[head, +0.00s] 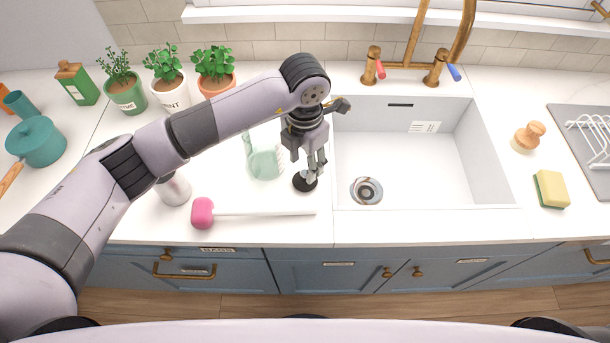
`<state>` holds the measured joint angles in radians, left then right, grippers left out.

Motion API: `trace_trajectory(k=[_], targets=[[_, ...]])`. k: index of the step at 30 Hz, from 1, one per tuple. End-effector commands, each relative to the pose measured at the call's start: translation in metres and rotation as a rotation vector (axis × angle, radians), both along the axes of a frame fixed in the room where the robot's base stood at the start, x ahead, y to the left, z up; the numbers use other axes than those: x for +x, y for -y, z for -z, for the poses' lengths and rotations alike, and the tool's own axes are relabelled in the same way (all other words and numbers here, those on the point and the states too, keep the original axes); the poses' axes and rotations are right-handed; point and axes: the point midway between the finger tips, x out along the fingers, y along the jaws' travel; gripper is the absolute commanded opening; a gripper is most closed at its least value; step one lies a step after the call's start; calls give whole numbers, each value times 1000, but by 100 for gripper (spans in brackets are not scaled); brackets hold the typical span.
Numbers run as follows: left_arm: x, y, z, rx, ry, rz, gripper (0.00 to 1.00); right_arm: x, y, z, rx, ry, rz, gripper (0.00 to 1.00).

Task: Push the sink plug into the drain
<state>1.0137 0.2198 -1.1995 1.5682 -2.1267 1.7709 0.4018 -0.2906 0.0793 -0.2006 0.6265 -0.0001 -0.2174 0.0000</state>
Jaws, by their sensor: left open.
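The sink plug (303,184) is a small dark disc on the white counter, just left of the sink. My left gripper (313,174) points down right over the plug, with its fingertips at or just above it. The jaws are open; I cannot tell whether they touch the plug. The fingers hide part of the plug. The drain (367,190) is a round metal ring with a dark centre at the front left of the sink floor. It is uncovered. The white sink (455,190) is empty. My right gripper is not in view.
A glass jug (265,160) stands left of my gripper. Brass taps (372,66) rise behind the sink. A sponge (551,189) and wooden-handled brush (528,137) are on the right. The sink interior is clear.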

Motion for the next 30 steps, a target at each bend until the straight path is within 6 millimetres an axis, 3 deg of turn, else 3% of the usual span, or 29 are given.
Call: trace_trajectory(k=[4,9,17,30], targets=[[-2,1,18,1,-7,-1,43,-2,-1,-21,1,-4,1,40],[0,1,41,-1,-2,0,43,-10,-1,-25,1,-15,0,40],[0,1,46,1,-1,0,43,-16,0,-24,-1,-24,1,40],[0,1,45,0,0,0,14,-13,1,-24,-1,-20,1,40]])
